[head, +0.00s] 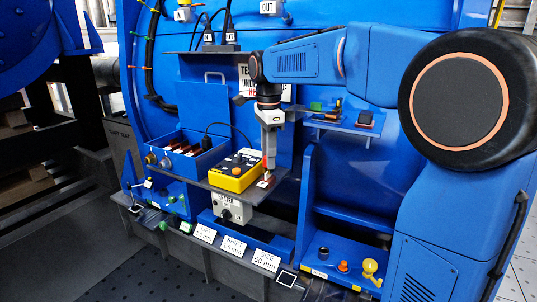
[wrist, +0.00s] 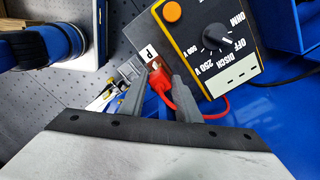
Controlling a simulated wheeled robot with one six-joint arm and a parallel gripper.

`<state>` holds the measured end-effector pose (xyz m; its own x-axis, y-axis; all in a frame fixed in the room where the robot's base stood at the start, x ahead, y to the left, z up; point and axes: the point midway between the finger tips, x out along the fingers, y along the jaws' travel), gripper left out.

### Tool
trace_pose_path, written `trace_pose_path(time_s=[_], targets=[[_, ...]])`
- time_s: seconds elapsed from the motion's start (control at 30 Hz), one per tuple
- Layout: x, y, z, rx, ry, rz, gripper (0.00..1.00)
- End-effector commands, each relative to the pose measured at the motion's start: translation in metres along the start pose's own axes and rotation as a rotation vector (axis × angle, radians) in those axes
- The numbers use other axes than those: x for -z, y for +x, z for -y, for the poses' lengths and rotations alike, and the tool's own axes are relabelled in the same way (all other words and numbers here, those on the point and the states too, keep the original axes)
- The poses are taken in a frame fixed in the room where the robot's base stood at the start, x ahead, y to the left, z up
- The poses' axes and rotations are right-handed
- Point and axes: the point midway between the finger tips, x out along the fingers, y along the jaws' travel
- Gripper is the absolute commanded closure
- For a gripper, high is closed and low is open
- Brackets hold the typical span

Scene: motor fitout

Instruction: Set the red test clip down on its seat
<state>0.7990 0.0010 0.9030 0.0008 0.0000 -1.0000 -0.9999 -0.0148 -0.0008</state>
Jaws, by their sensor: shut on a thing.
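My gripper (head: 268,172) points down over the shelf just right of the yellow tester (head: 236,171). In the wrist view its two fingers (wrist: 160,80) are closed on the red test clip (wrist: 161,86). A red lead (wrist: 192,105) runs from the clip round to the tester, which shows an orange button and a dial. The clip's front end lies at a small white plate marked P (wrist: 148,53); I cannot tell whether they touch. In the head view the clip is a small patch of red under the fingertips. No separate seat can be made out with certainty.
A blue box with red-brown items (head: 187,158) stands left of the tester. A grey heater box (head: 232,208) is below the shelf. A small blue shelf with parts (head: 340,121) is at the right. A blue upright panel (head: 308,195) stands right of the gripper.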

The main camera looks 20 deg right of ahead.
Motion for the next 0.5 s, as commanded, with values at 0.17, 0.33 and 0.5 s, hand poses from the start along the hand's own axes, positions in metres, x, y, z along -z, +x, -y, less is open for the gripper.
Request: trace_pose_path(time_s=[0.17,0.33,0.5], targets=[[0.0000,0.0038,-0.0002,-0.001,0.000,0.000,0.93],[0.0000,0.0074,-0.0004,-0.002,0.000,0.000,0.93],[0.0000,0.0107,-0.0003,-0.001,0.000,0.000,0.93]])
